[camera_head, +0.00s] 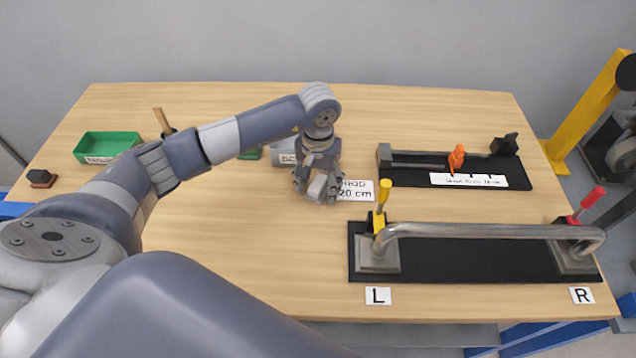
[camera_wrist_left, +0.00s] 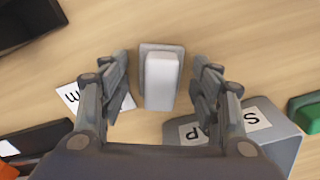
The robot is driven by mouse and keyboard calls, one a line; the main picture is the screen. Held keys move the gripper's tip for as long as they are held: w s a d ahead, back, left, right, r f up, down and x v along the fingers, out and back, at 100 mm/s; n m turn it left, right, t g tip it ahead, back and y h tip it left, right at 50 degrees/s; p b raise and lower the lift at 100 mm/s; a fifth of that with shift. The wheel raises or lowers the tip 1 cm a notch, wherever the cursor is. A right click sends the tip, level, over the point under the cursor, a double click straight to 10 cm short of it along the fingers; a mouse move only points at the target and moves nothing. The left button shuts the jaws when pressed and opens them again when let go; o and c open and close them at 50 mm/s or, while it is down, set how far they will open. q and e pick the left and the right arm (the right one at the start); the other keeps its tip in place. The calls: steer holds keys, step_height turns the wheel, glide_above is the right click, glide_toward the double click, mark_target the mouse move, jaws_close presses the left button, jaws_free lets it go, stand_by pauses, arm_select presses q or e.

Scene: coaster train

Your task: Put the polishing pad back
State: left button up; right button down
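A pale grey block with a wider, darker grey base, which looks like the polishing pad (camera_wrist_left: 160,82), lies on the wooden table. Its pale top also shows below my left gripper in the head view (camera_head: 317,188). My left gripper (camera_head: 318,196) points down over it. In the left wrist view the fingers of the gripper (camera_wrist_left: 163,84) stand on either side of the block, with a gap at each side, open and not touching it. A grey box (camera_head: 284,152) with a partly hidden label stands behind the gripper; it also shows in the wrist view (camera_wrist_left: 285,140). My right gripper is out of view.
A label reading "20 cm" (camera_head: 358,191) lies right of the gripper. A handrail fixture with a bent metal tube (camera_head: 490,231) fills the front right. A black fixture with an orange clamp (camera_head: 456,158) is behind it. A green bin (camera_head: 105,147) and dark block (camera_head: 41,178) are left.

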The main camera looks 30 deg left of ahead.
mark_target(318, 182)
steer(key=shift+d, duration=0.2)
arm_select(q)
steer(key=shift+r, duration=0.3)
step_height(318, 182, up, 12)
steer(key=b, duration=0.3)
steer(key=shift+f, duration=0.15)
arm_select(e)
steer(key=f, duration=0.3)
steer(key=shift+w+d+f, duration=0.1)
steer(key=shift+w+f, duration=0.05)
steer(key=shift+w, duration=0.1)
